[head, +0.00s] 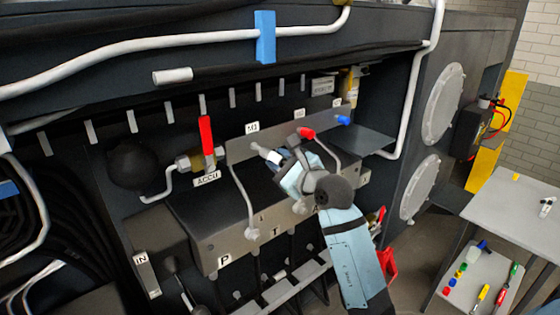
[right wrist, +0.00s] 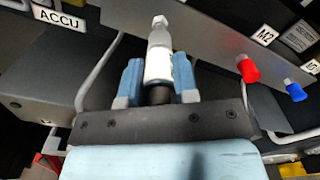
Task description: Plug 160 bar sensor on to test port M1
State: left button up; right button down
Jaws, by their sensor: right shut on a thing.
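My right gripper (head: 284,166) is shut on the sensor (right wrist: 158,66), a grey and white cylinder with a dark base, which also shows in the head view (head: 273,157). In the right wrist view the blue fingers stand on both sides of it. The sensor's far end points at the grey port plate (head: 238,148), at a small pale fitting (right wrist: 160,21) below the leftmost port label (head: 252,127). Whether they touch or are joined, I cannot tell. That label is too small to read surely. My left gripper is not in view.
A red cap (right wrist: 248,70) by label M2 and a blue cap (right wrist: 295,91) sit to the right on the plate. A red lever (head: 207,137) stands at ACCU to the left. Bent metal pipes run below the plate. A side table (head: 510,205) stands at right.

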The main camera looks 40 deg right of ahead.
jog(key=shift+w+a, duration=0.1)
jog(key=shift+w, duration=1.15)
dwell(0.3)
jog(key=c, duration=0.8)
grip_release()
